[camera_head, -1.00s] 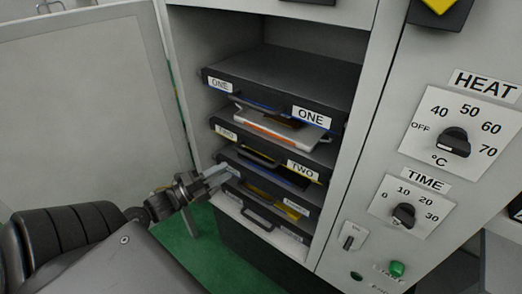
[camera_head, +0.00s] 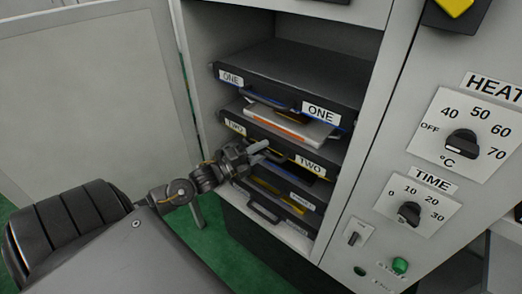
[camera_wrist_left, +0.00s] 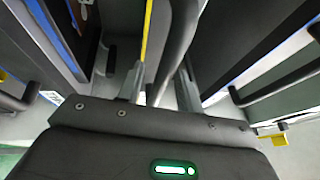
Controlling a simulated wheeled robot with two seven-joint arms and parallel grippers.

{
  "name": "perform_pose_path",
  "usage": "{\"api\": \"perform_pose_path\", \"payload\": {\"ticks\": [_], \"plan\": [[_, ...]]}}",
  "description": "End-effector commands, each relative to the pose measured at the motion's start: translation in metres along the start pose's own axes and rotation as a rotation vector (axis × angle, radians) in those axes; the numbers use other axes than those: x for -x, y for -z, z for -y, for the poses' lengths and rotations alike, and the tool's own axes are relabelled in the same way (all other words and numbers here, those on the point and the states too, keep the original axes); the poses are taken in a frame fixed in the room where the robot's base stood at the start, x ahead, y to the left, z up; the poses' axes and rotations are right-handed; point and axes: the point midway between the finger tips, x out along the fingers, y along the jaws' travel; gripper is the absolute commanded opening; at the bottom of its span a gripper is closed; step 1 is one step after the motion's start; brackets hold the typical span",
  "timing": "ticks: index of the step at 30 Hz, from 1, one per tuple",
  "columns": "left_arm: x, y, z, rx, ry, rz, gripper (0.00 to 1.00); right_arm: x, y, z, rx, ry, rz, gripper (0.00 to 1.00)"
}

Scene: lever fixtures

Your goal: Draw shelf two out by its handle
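Shelf two (camera_head: 285,145) is a dark shelf in the cabinet with white TWO labels and a yellow line along its front. Its handle sits mid-front and is partly hidden by my left gripper (camera_head: 258,149) in the head view. In the left wrist view, a dark bar (camera_wrist_left: 178,45) that looks like this handle runs between the two grey fingers of my left gripper (camera_wrist_left: 160,88). The fingers are apart, one on each side of the bar; I cannot tell whether either touches it. The shelf looks level with its neighbours. My right gripper is not in view.
Shelf one (camera_head: 285,80) is above, with a white-and-orange item (camera_head: 290,122) below it. Lower shelves (camera_head: 275,200) have handles close under my gripper. The open cabinet door (camera_head: 85,100) stands left; a HEAT and TIME panel (camera_head: 465,135) is right.

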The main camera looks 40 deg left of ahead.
Motion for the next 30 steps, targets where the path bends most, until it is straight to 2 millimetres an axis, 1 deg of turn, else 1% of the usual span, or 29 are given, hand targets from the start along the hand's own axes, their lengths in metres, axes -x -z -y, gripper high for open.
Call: {"api": "perform_pose_path", "payload": {"ticks": [7, 8, 15, 16, 26, 30], "plan": [[-0.001, 0.000, 0.000, 0.000, -0.001, 0.000, 0.36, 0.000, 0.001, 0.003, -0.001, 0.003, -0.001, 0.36], [-0.001, 0.000, 0.000, 0.000, -0.001, 0.000, 0.34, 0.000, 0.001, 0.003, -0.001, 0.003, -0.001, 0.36], [-0.001, 0.000, 0.000, 0.000, 0.000, 0.000, 0.03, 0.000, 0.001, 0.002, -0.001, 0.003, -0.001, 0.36], [-0.001, 0.000, 0.000, 0.000, 0.000, 0.000, 0.00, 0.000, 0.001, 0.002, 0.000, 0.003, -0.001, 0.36], [0.000, 0.001, 0.000, 0.001, 0.000, -0.002, 0.00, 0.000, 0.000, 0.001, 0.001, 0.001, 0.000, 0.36], [0.000, 0.010, 0.001, 0.004, 0.001, -0.017, 0.00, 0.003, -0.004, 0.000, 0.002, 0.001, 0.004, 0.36]]}}
